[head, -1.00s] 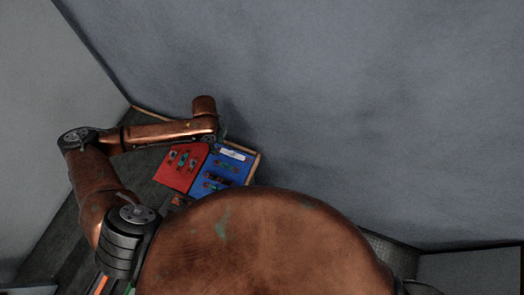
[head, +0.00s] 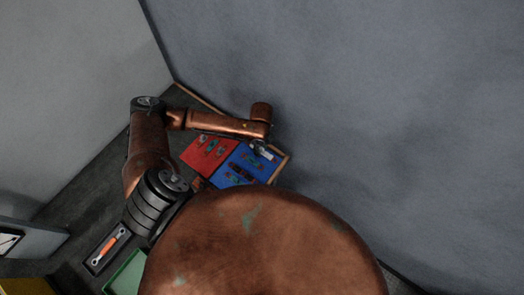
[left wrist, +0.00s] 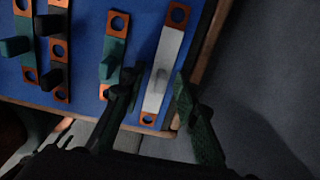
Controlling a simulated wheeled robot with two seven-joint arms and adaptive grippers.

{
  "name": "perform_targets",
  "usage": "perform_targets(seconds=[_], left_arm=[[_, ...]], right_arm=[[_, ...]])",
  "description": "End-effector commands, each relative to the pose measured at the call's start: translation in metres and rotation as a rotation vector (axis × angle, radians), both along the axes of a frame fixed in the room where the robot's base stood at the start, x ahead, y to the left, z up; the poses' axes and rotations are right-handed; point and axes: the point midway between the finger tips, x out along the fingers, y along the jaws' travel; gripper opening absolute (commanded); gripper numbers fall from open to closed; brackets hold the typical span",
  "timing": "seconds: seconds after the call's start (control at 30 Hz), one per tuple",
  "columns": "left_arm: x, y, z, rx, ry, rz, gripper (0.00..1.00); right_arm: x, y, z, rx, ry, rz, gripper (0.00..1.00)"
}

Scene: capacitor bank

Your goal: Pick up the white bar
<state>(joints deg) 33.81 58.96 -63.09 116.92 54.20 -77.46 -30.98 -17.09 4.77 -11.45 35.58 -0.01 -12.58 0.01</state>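The white bar (left wrist: 165,70) has copper ends with holes and lies on the blue mat (left wrist: 82,85) near its wooden edge. In the left wrist view my left gripper (left wrist: 157,92) is open, with one finger on each side of the bar's near half. The fingers look apart from it, and I cannot tell their height above the mat. In the head view the white bar (head: 264,153) shows only partly beside the left gripper (head: 258,146). My right gripper is not in view.
A green bar (left wrist: 114,50) lies close left of the left finger, with black and other green bars further left. A red mat (head: 205,153) with several bars adjoins the blue one. A wall stands behind. An orange-handled tool (head: 108,246) lies in a tray at lower left.

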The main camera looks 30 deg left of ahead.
Motion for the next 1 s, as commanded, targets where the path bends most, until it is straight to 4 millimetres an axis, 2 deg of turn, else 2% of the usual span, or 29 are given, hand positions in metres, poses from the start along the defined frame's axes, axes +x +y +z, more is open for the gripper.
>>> perform_targets(seconds=[0.17,0.57,1.0], left_arm=[[0.0004,0.0000,0.0010,0.000,-0.001,0.000,0.27],[0.0004,0.0001,0.0012,0.000,-0.001,0.000,0.00],[0.0007,-0.0001,0.0015,0.000,-0.001,0.000,0.00]], right_arm=[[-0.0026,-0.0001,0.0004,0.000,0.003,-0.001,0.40],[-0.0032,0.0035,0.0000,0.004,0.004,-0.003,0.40],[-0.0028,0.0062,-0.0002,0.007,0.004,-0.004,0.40]])
